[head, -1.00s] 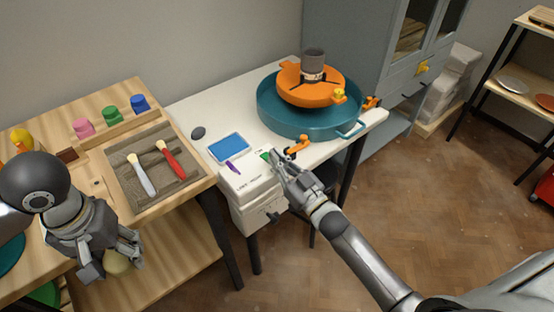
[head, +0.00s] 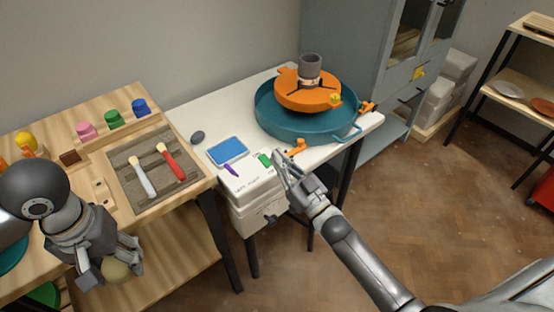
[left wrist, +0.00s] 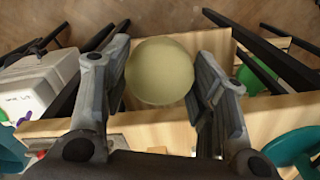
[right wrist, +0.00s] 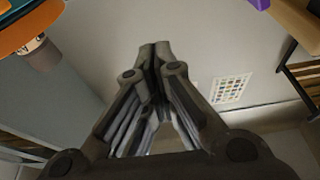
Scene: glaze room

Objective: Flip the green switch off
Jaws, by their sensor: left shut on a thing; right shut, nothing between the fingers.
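The green switch (head: 265,160) sits on top of the white switch box (head: 248,187), at its right end. A purple switch (head: 231,170) sits to its left on the same box. My right gripper (head: 279,160) is shut and empty, its fingertips just right of the green switch; I cannot tell if they touch it. The right wrist view shows its closed fingers (right wrist: 155,48), with the green switch out of sight. My left gripper (head: 112,262) is shut on a pale yellow round thing (left wrist: 160,72), held in front of the wooden table.
The white table carries a blue sponge-like block (head: 227,151), a grey stone (head: 197,137) and a teal basin (head: 275,125) with an orange wheel. An orange clamp (head: 297,147) is close behind my right gripper.

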